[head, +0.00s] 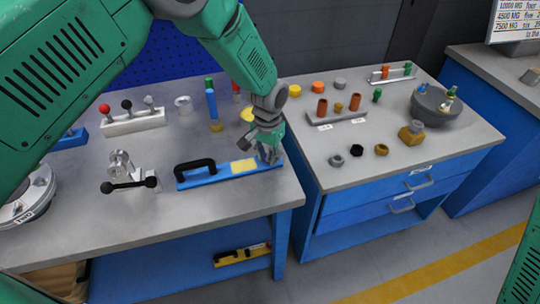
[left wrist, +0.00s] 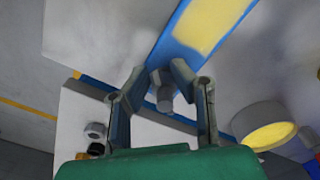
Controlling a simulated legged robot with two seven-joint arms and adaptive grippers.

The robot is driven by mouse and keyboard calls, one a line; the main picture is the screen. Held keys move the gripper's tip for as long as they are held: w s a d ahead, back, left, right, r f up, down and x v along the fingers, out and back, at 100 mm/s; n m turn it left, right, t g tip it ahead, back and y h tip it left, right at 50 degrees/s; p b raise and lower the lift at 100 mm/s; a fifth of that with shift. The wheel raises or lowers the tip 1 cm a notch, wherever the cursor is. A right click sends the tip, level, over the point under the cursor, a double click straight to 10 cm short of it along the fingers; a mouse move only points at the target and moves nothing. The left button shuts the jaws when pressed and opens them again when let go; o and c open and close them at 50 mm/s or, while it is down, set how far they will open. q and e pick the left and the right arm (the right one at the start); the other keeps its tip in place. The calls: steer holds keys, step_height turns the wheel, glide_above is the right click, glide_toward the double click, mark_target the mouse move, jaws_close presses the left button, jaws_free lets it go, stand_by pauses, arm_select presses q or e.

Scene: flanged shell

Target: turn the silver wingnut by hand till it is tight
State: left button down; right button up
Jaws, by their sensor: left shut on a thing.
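A blue bar (head: 220,175) with a black handle and a yellow patch lies on the left workbench. My left gripper (head: 268,155) is over its right end, pointing down. In the left wrist view the fingers of my left gripper (left wrist: 160,76) stand on both sides of a small grey, round-ended piece (left wrist: 164,96), at the end of the blue bar (left wrist: 168,52). I take this piece to be the silver wingnut; its wings cannot be made out. The gripper is shut on it. In the head view the fingers hide it. My right gripper is not in view.
A yellow-topped round part (head: 249,114) stands just behind the gripper. A clamp with black knobs (head: 130,175) stands left of the bar. A gap separates this bench from the blue drawer bench (head: 395,185), which holds several nuts and a grey bowl (head: 436,105).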

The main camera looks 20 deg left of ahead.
arm_select(q)
steer(key=shift+w+a+m, duration=0.1)
steer(key=shift+a+m, duration=0.1)
steer(key=shift+m, duration=0.95)
steer(key=shift+w+a+m, duration=0.1)
steer(key=shift+a+m, duration=0.1)
steer(key=shift+m, duration=0.95)
steer(key=c, duration=1.7)
jaws_free()
step_height(320, 180, up, 12)
